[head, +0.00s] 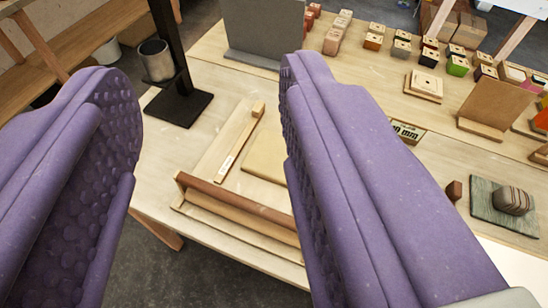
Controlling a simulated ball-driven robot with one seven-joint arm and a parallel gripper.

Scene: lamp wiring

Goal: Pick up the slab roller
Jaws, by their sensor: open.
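The slab roller (236,204) looks like a long reddish-brown wooden bar or roller over pale wooden rails. It lies near the front edge of the wooden table (215,62), slanting down to the right. My gripper (205,85) is open, with two purple, dimpled fingers wide apart. The roller shows in the gap between them, beyond the fingers and apart from them as far as I can see. The right finger hides its right end.
A wooden stick (240,140) and a pale board (265,157) lie behind the roller. A black post on a square base (180,106) stands back left, beside a metal cup (156,60). Small blocks (430,55) and a green-grey slab (482,203) are at right.

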